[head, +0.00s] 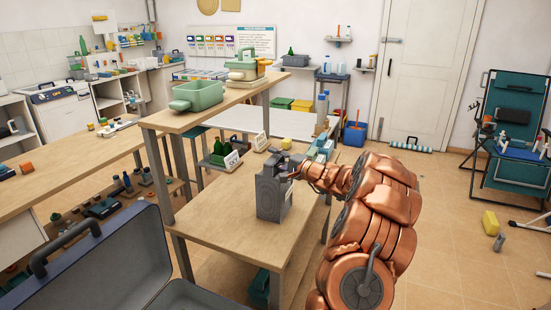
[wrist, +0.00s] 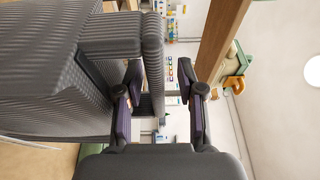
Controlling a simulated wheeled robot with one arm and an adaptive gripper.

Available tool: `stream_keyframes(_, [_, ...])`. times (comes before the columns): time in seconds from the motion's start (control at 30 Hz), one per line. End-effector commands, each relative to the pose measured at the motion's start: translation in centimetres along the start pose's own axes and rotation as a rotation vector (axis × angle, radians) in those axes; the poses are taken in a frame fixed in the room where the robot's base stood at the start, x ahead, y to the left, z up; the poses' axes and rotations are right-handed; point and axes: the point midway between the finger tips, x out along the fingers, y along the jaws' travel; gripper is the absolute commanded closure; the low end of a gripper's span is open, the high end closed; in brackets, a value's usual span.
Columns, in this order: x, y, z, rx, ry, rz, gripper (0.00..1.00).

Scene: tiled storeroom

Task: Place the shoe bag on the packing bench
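The shoe bag is most likely the grey, upright, box-like bag (head: 270,199) on the near wooden bench (head: 235,232), which I take for the packing bench. Its base appears to rest on the bench top. In the wrist view, its ribbed dark grey side (wrist: 50,75) fills the left. A grey strip, probably its handle (wrist: 153,55), passes between my fingers. My gripper (wrist: 160,85) is open around this strip, with a clear gap on the right finger's side. In the head view my gripper (head: 291,166) is at the bag's upper right, partly hidden by the bag.
A raised shelf (head: 205,116) with green containers (head: 197,95) stands along the bench's left. Small boxes and bottles (head: 322,145) crowd the bench's far end. An open dark case (head: 110,255) is at near left. Floor at right is mostly clear, with a yellow block (head: 490,223).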

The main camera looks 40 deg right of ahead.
Motion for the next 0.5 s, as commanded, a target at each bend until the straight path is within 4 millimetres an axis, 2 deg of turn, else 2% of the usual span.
stream_keyframes(0.5, [-9.2, 0.1, -0.1, 0.000, 0.004, -0.001, 0.61])
